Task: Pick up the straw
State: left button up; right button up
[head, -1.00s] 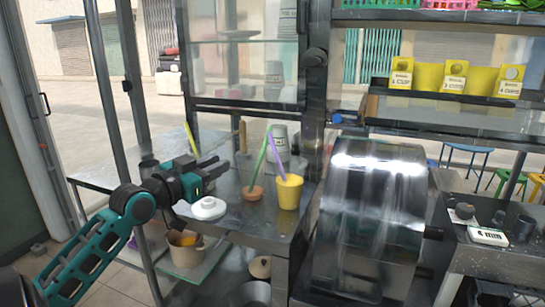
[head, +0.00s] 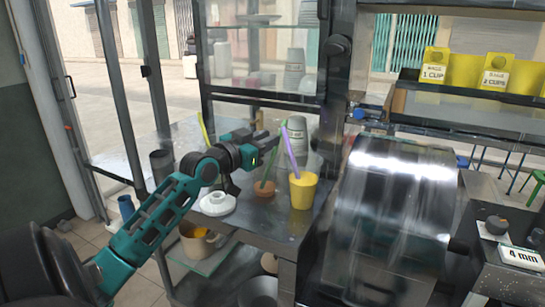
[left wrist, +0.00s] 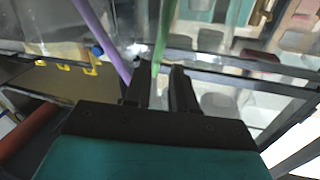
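A green straw (head: 273,156) stands tilted in a small brown pot (head: 265,188) on the metal counter. A purple straw (head: 290,150) leans in a yellow cup (head: 303,191) just to its right. A yellow straw (head: 204,130) stands farther left, its base hidden behind my arm. My left gripper (head: 271,142) is at the upper part of the green straw. In the left wrist view its two fingers (left wrist: 158,84) are apart, with the green straw (left wrist: 162,38) in line with the gap; I cannot tell whether it touches them. The purple straw (left wrist: 103,40) passes left of the fingers. My right gripper is not seen.
A white lidded dish (head: 218,203) sits on the counter below my left wrist. A grey container (head: 297,133) stands behind the straws. A large shiny metal drum (head: 390,215) stands to the right. A dark upright post (head: 333,80) rises behind the cup.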

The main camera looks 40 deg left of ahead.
pick_arm(q)
jog(key=shift+w+f+p, duration=0.15)
jog(key=shift+w, duration=1.25)
jog(key=shift+w+f+p, duration=0.15)
jog(key=shift+w, duration=1.2)
grip_shut()
